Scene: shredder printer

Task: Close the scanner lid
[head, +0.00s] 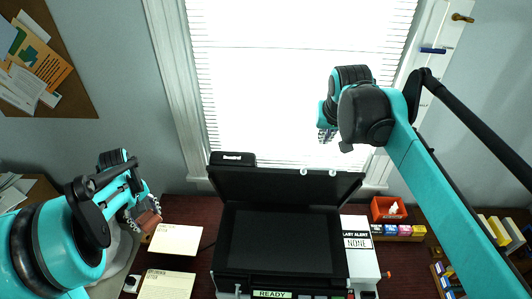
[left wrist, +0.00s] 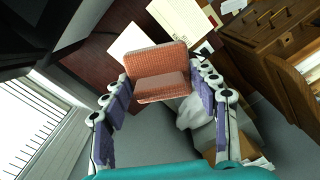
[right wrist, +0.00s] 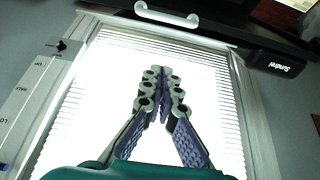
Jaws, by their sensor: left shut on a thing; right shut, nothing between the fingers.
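The scanner (head: 282,242) stands on the dark red desk below the window. One white handle (right wrist: 166,15) shows at the top of the right wrist view. My right gripper (head: 335,140) is shut and empty, above the lid in front of the window blind; its fingertips meet in the right wrist view (right wrist: 165,90). My left gripper (head: 142,212) is shut on a reddish-brown textured block (left wrist: 158,70), left of the scanner and away from it.
Cream papers (head: 176,239) lie on the desk left of the scanner. A white panel labelled LAST ALERT (head: 360,262) is to its right, with an orange bin (head: 388,209) behind. A black box (head: 232,158) stands at the lid's back left. A "READY" label (head: 272,294) is at the scanner's front.

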